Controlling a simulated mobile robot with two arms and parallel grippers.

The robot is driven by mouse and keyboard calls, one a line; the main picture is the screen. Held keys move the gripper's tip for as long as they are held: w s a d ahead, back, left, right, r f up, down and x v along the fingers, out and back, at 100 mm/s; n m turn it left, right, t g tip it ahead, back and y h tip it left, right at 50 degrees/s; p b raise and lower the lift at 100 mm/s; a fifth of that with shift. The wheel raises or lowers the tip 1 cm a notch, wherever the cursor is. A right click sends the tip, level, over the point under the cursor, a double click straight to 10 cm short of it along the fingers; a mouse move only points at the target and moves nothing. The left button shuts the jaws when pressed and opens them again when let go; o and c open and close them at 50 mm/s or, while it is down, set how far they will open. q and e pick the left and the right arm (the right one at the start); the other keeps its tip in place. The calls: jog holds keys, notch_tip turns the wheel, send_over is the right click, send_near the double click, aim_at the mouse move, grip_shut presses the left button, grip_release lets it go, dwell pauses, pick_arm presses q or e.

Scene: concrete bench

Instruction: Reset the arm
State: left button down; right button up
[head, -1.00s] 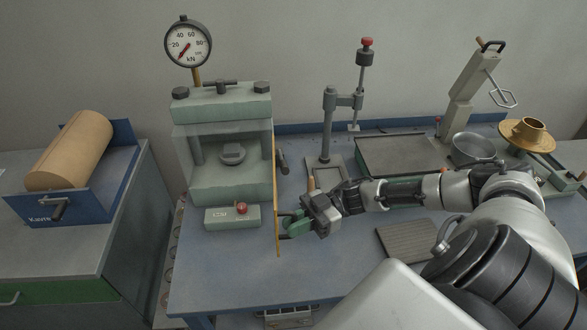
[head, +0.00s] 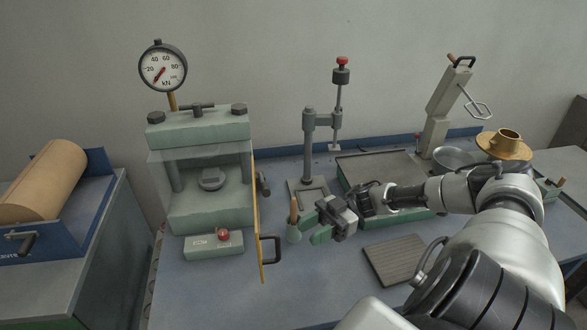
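My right arm comes in from the right. Its gripper (head: 320,222), with a green finger showing, is over the bench, right of the press's yellow-edged door (head: 258,225) and apart from the door's dark handle (head: 271,250). I see nothing held in it, but the finger gap is unclear. The door is seen nearly edge-on and stands out from the front of the pale green press (head: 205,217). A small wood-handled tool (head: 294,212) stands just left of the gripper. My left gripper is out of view.
A control box with a red knob (head: 224,236) is in front of the press. A ribbed grey plate (head: 392,260) lies below my forearm. The front bench left of the plate is clear.

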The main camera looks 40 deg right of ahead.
jog(key=shift+s+d, duration=0.2)
jog(key=shift+d, duration=0.75)
jog(key=shift+r, duration=0.1)
